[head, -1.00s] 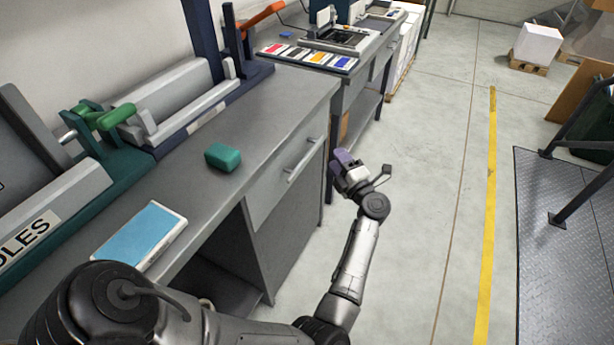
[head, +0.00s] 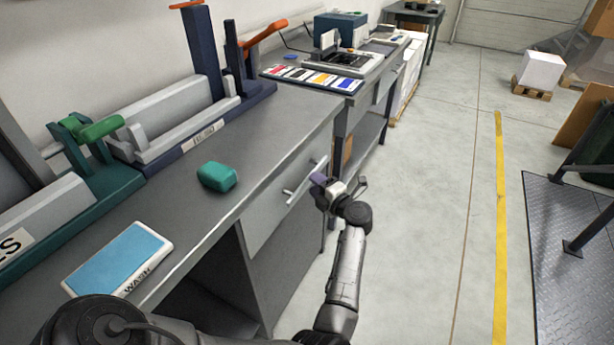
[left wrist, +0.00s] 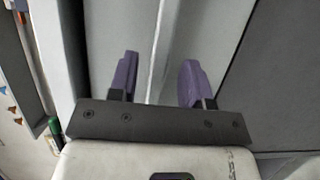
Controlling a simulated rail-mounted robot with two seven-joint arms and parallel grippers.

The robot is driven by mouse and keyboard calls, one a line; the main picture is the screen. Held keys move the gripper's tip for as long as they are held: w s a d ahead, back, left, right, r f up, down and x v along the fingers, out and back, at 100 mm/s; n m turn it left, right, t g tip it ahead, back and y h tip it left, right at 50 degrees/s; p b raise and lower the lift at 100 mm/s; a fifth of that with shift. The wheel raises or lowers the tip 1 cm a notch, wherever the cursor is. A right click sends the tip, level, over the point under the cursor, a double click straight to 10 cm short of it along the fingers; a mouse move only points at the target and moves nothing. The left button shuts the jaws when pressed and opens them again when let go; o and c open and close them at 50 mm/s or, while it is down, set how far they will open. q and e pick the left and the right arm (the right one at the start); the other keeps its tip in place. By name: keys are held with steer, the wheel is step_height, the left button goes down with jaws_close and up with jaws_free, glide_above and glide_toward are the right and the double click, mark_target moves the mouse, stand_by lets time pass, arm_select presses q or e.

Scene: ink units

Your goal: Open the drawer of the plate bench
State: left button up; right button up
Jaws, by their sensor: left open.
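The plate bench (head: 215,215) is the grey bench along the left, with its drawer (head: 270,205) under the top at the far end. The drawer looks shut. Its bar handle (head: 304,180) shows on the front. My left gripper (head: 318,180) is right at the handle, its purple fingers pointing at the drawer front. In the left wrist view the fingers (left wrist: 157,78) are open and apart, with a pale narrow strip, likely the handle (left wrist: 160,50), running between them. I cannot tell whether they touch it. My right gripper is not in view.
A green block (head: 217,177) and a blue-topped box (head: 118,260) lie on the bench top. A second bench with a colour strip (head: 312,78) stands beyond. The floor right of the bench is clear up to the yellow line (head: 499,220).

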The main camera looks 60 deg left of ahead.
arm_select(q)
steer(key=shift+s+a, duration=0.2)
steer(key=shift+a, duration=0.75)
steer(key=shift+s+a, duration=0.15)
steer(key=shift+a, duration=0.75)
jaws_close()
